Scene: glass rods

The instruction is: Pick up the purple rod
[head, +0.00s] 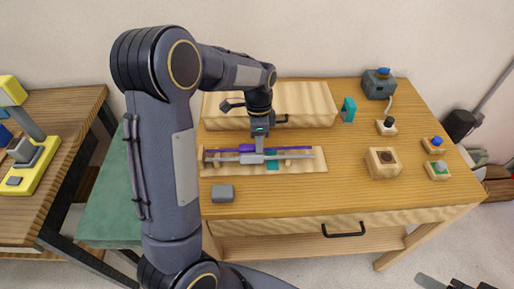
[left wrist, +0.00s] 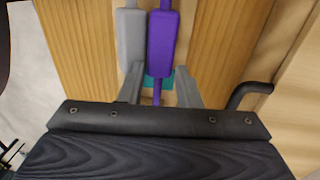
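The purple rod (head: 222,150) lies across a wooden rack (head: 318,163) on the table, behind a grey rod (head: 290,157). In the left wrist view the purple rod's thick middle block (left wrist: 162,45) shows beside the grey rod's block (left wrist: 130,40). My left gripper (head: 259,146) is low over the rods, pointing down. In the left wrist view its two fingers (left wrist: 158,88) stand apart, with the purple rod's thin part between them and no clear contact. The left finger is close to the grey block. Dark parts at the head view's bottom right corner may be my right gripper (head: 455,283); its fingers are unclear.
A teal piece (head: 272,166) lies under the rods. A pale wooden box (head: 305,105) with a black handle stands behind the rack. A grey block (head: 223,193) lies in front. A wooden block with a dark socket (head: 383,162) and button boxes stand right. The front right tabletop is clear.

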